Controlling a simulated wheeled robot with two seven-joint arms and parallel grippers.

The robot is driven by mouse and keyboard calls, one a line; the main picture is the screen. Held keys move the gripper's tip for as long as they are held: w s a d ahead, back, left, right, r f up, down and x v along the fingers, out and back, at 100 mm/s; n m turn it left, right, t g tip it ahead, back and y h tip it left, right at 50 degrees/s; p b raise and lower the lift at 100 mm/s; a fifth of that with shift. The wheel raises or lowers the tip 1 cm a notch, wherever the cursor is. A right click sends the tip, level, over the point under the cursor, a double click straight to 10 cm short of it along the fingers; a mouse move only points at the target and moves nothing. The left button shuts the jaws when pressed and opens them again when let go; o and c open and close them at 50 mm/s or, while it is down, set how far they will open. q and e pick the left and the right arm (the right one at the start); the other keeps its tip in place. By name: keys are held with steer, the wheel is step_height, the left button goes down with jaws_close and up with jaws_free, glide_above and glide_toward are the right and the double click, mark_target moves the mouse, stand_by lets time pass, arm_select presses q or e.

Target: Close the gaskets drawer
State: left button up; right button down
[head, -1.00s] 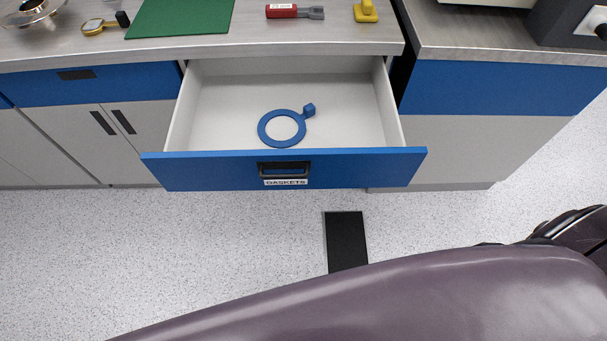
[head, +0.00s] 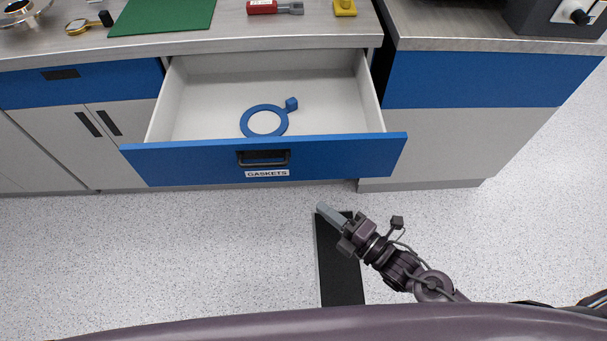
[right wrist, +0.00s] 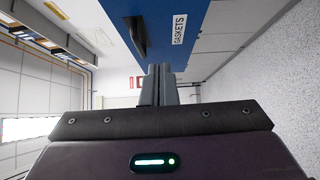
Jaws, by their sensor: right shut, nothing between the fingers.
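The gaskets drawer (head: 330,158) is pulled well out of the bench in the head view. It has a blue front, a black handle (head: 263,158) and a "GASKETS" label (head: 267,173). A blue ring gasket (head: 246,124) with a small tab lies inside. My right gripper (head: 322,209) is shut and empty, apart from the drawer front and below and right of the handle in the head view. In the right wrist view the fingers (right wrist: 159,80) point toward the drawer front (right wrist: 170,45), with the handle (right wrist: 138,38) up and left. My left gripper is not in view.
The grey bench top (head: 230,38) holds a green mat (head: 165,14), a red-handled tool (head: 270,7), a yellow object (head: 344,7) and a magnifier (head: 80,26). A black floor strip (head: 338,275) lies beneath my right gripper. Open speckled floor lies before the cabinets.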

mark_target(297, 174)
steer(key=x, duration=0.4)
steer(key=w+d+p+x, duration=0.1)
steer(key=x, duration=0.2)
steer(key=w+d+x, duration=0.1)
steer(key=x, duration=0.3)
steer(key=shift+w+a, duration=0.2)
steer(key=shift+w, duration=0.15)
